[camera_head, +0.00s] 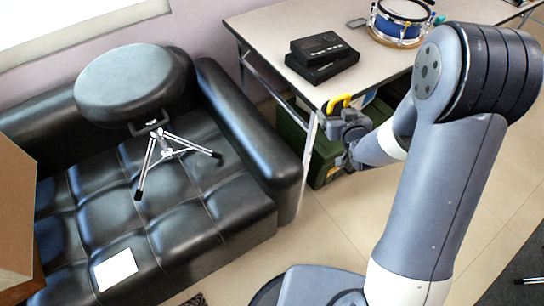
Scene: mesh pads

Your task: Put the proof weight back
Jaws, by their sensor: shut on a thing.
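My gripper (346,118) is at the near corner of the table, seen small and partly hidden by its own dark body. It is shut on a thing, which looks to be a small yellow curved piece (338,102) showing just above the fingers. Its lower part is hidden by the gripper, and I cannot tell for certain that it is the proof weight. No other thing in view is clearly a proof weight.
The table (275,28) holds black boxes (322,52) and a blue drum (400,22). A green crate (325,155) stands below. A black sofa (235,120) bears a round stool (130,82) and white paper (116,269). Floor shows between sofa and my arm.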

